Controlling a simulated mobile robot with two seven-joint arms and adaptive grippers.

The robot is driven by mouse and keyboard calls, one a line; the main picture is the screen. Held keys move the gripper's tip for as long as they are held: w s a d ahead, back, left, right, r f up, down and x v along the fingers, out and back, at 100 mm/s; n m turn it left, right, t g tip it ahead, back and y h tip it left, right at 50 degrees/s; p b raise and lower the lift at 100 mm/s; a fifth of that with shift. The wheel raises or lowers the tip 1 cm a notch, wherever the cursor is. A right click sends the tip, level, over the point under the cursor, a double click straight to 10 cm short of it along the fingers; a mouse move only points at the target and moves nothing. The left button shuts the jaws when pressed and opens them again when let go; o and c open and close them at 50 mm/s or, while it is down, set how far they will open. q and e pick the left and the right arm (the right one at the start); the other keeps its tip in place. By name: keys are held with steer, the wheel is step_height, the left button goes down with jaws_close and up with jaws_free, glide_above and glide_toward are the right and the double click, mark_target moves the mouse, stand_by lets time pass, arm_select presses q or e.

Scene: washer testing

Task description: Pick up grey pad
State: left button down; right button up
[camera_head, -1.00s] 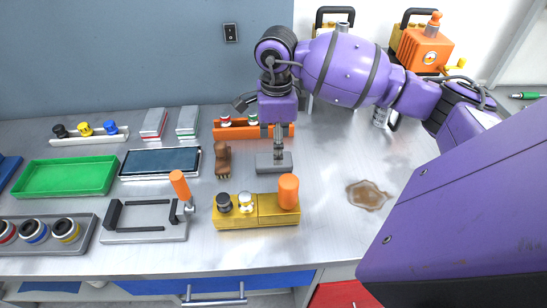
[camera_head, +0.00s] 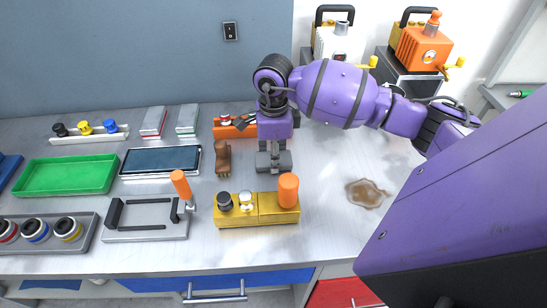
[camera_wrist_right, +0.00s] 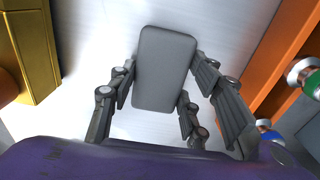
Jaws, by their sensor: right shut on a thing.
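The grey pad (camera_head: 274,167) is a small rounded block over the metal worktop, behind the yellow block. My right gripper (camera_head: 274,152) points straight down over it, with its fingers on either side of the pad. In the right wrist view the pad (camera_wrist_right: 165,72) shows as a plain grey rounded rectangle between the fingers of the right gripper (camera_wrist_right: 161,82). The right gripper is shut on the pad. I cannot tell whether the pad still touches the worktop. My left gripper is not in view.
A yellow block (camera_head: 250,216) with an orange cylinder (camera_head: 288,190) stands just in front. A brown brush (camera_head: 222,157) lies close to the left. An orange holder (camera_head: 230,132) is behind. A brown stain (camera_head: 367,194) marks the otherwise clear worktop to the right.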

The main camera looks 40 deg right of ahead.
steer(key=shift+r, duration=0.1)
step_height(320, 180, up, 10)
steer(key=shift+b, duration=0.35)
